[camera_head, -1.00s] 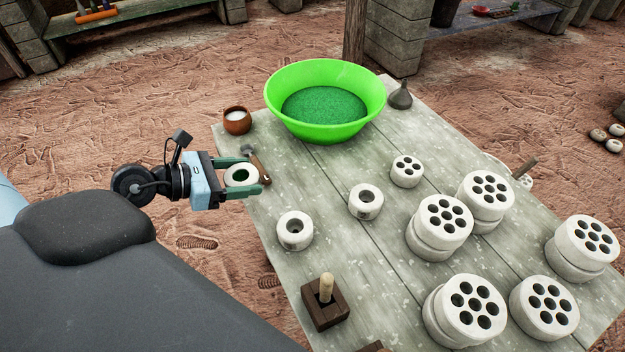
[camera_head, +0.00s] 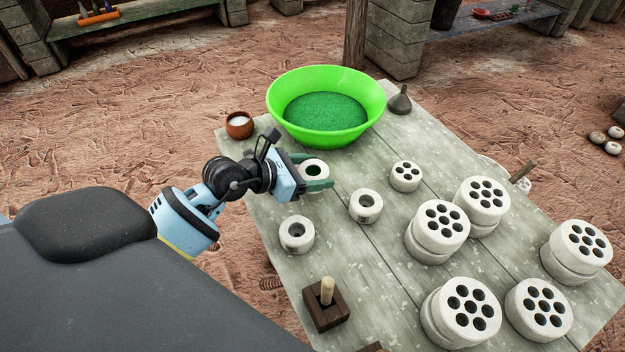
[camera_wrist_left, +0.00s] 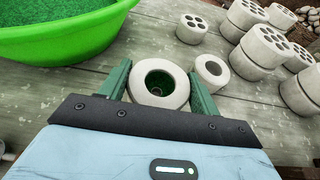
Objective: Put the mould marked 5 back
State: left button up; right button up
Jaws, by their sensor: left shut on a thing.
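My left gripper (camera_head: 317,173) is shut on a round white mould (camera_head: 313,167) with one centre hole. Green shows inside the hole. In the left wrist view the same mould (camera_wrist_left: 160,84) sits between the green fingers. It appears to be above the table, near the green basin. Two similar single-hole moulds stand on the table: one (camera_head: 366,206) right of the gripper, also in the left wrist view (camera_wrist_left: 212,70), and one (camera_head: 297,234) below it. No number can be read on any of them. My right gripper is not in view.
A green basin (camera_head: 275,103) with green material stands at the back. A brown bowl (camera_head: 239,125) is at the far left corner. Several many-hole moulds (camera_head: 437,227) fill the right side of the table (camera_head: 375,270). A wooden block with a peg (camera_head: 325,308) stands at the front.

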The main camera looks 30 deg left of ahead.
pick_arm(q)
jog(key=shift+f+b, duration=0.3)
jog(key=shift+f, duration=1.4)
jog(key=shift+f, duration=0.15)
jog(key=o, duration=1.1)
jog(key=shift+s+a+r, duration=0.15)
jog(key=shift+r, duration=0.05)
jog(key=v, duration=1.1)
jog(key=shift+s+a+r, duration=0.1)
jog(key=shift+s+a, duration=0.1)
jog(key=shift+s, duration=0.05)
